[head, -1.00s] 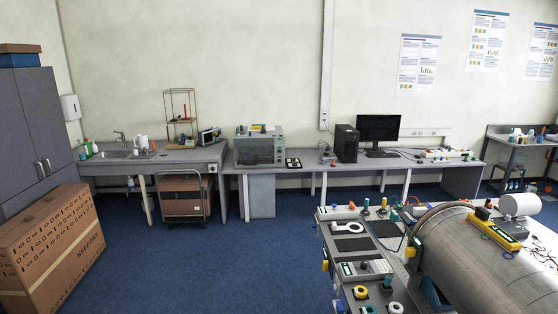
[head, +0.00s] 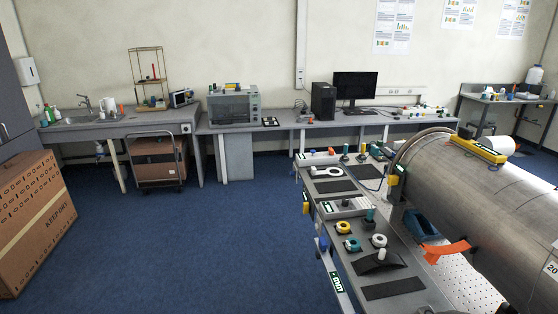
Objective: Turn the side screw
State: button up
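The pipe test table (head: 478,290) stands at the right, with a large grey metal pipe (head: 480,200) lying along it. On the table's left side face are a blue part (head: 323,243) and a small yellow part (head: 306,207). I cannot tell which part is the side screw. My gripper is not in view.
Blue carpet (head: 200,255) lies clear left of the table. A large cardboard box (head: 35,220) stands at the far left. A cart (head: 158,162) sits under the back bench (head: 215,128). An orange bracket (head: 446,250) and a yellow device (head: 478,149) are at the pipe.

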aim_at(306, 207)
jog(key=i+j+z, duration=0.1)
jog(key=z, duration=0.3)
jog(key=i+j+z, duration=0.1)
jog(key=j+z, duration=0.3)
jog(key=i+j+z, duration=0.2)
jog(key=j, duration=0.9)
jog(key=i+j+z, duration=0.15)
jog(key=j, duration=0.95)
jog(key=j+z, duration=0.2)
jog(key=j, duration=0.95)
